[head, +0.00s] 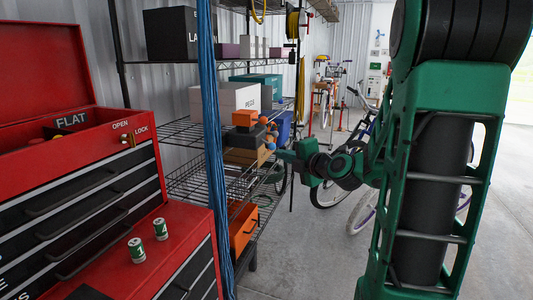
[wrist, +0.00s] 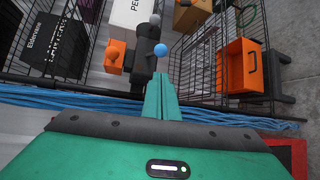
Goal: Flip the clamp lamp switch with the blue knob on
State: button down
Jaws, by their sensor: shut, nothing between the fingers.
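The blue knob (wrist: 160,50) shows in the wrist view as a small ball on the side of a dark grey fixture (wrist: 143,45), which looks like the clamp lamp. My gripper (wrist: 160,82) is shut and empty. Its green fingertips lie just below the blue knob in the wrist picture; I cannot tell whether they touch it. In the head view my gripper (head: 281,155) is beside the wire shelf, close to a cluster of orange and dark fixtures (head: 248,136). The blue knob is too small there to tell its position.
An orange box-shaped fixture (wrist: 116,57) sits beside the lamp. An orange bin (head: 243,227) is on a lower shelf. Blue cables (head: 214,140) hang before the shelf. A red tool chest (head: 180,235) with two small cans stands at left. Bicycles are behind my arm.

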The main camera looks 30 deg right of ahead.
aim_at(268, 144)
dwell(0.3)
jog(key=w+f, duration=0.1)
jog(key=w, duration=0.9)
jog(key=shift+f, duration=0.4)
